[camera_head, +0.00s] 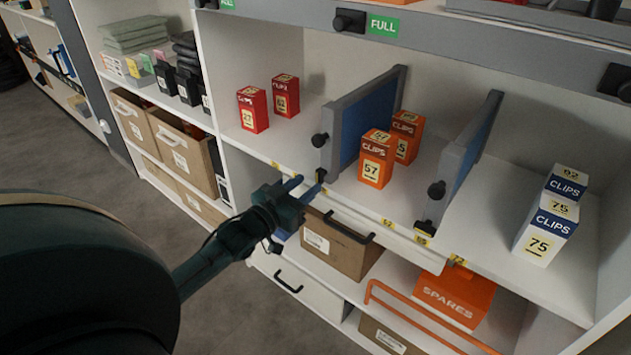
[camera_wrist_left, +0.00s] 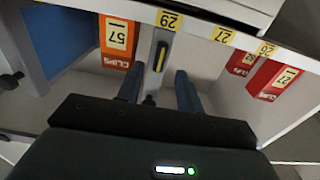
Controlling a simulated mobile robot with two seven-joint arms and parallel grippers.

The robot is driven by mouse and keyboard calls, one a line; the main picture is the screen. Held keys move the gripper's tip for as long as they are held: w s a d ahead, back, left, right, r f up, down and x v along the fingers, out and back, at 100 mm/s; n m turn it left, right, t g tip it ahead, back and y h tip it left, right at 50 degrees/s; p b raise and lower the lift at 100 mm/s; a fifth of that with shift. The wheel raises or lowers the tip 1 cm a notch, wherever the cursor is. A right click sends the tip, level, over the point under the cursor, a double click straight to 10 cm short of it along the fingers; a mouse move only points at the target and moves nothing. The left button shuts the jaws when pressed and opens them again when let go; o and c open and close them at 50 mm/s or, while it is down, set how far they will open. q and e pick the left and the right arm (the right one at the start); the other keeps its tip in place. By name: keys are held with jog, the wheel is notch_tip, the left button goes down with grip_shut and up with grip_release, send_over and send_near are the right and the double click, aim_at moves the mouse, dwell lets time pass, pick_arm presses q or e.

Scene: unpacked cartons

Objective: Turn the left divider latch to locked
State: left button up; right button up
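The left divider (camera_head: 366,112), blue with a grey frame, stands upright on the shelf, with a black knob (camera_head: 319,139) on its front edge. Its latch (camera_head: 320,175) is a small dark piece low at the front edge, partly behind my gripper. In the left wrist view the latch (camera_wrist_left: 161,56) shows a yellow bar lying along the divider edge. My left gripper (camera_head: 306,186) is open and empty just in front of the shelf edge. In the wrist view its fingertips (camera_wrist_left: 158,80) lie on either side of the divider edge, apart from the latch. My right gripper is not in view.
Orange clips boxes (camera_head: 376,159) stand right of the left divider, red boxes (camera_head: 253,110) left of it. A second divider (camera_head: 462,158) with its own knob stands further right. White-blue boxes (camera_head: 545,232) are at far right.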

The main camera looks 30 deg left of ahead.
aim_at(317, 177)
pick_arm(q)
jog(key=shift+w+d+b, duration=0.2)
jog(key=shift+w+b, duration=0.1)
jog(key=shift+w, duration=1.9)
grip_shut()
